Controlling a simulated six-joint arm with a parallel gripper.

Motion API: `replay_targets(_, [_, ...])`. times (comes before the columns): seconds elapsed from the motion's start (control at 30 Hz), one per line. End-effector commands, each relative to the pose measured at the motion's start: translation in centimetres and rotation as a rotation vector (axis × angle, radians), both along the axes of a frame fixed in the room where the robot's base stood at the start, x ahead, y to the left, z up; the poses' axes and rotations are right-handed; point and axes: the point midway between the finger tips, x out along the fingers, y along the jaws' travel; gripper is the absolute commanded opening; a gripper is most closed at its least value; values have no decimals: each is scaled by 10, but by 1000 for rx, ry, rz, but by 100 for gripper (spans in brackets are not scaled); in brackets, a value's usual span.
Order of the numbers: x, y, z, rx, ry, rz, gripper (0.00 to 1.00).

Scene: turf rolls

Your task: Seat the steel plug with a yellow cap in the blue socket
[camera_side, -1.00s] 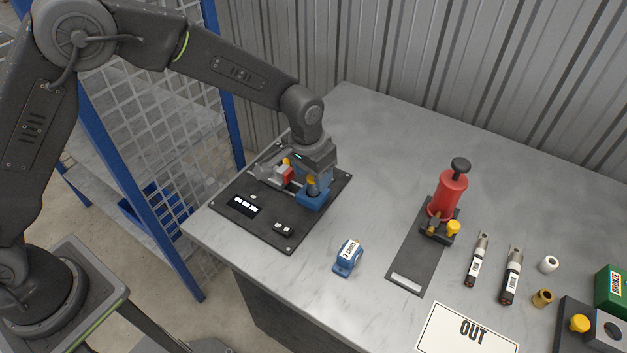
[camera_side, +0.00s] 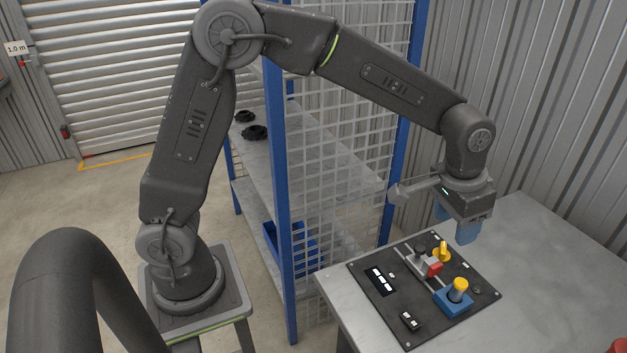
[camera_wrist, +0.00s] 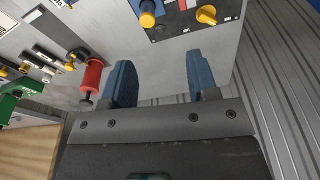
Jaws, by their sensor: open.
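The plug with the yellow cap (camera_side: 460,284) stands upright in the blue socket (camera_side: 452,304) on a dark panel. A little of its grey body shows below the cap. I cannot tell how deep it sits. The yellow cap (camera_wrist: 147,19) also shows at the top of the wrist view, with blue from the socket behind it. My gripper (camera_side: 455,222) is open and empty, above and behind the panel, clear of the plug. Its two blue fingers (camera_wrist: 160,68) stand wide apart in the wrist view with only bare bench between them.
The dark panel (camera_side: 392,318) also carries a clamp with a red part (camera_side: 433,268), a yellow knob (camera_side: 442,251) and black switches. A mesh-sided blue rack stands left of the bench. A red cylinder (camera_wrist: 92,77) stands beside one finger in the wrist view.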

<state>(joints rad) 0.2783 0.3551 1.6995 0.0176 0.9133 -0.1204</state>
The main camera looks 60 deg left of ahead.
Motion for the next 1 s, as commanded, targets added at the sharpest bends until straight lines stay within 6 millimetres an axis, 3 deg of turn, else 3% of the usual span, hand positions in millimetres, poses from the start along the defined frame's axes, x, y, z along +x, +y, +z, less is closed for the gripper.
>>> replay_targets(0.03, [-14,14,21,-8,-29,16,54])
replay_targets(0.1, [-36,33,43,-15,-61,35,54])
replay_targets(0.3, [-106,77,83,-27,-155,85,54])
replay_targets(0.43, [-154,99,91,-29,-217,117,54])
replay_targets(0.6, [-203,116,86,-26,-281,149,54])
replay_targets(0.8, [-227,123,77,-22,-315,167,54])
replay_targets(1.0, [-230,123,76,-22,-317,168,54])
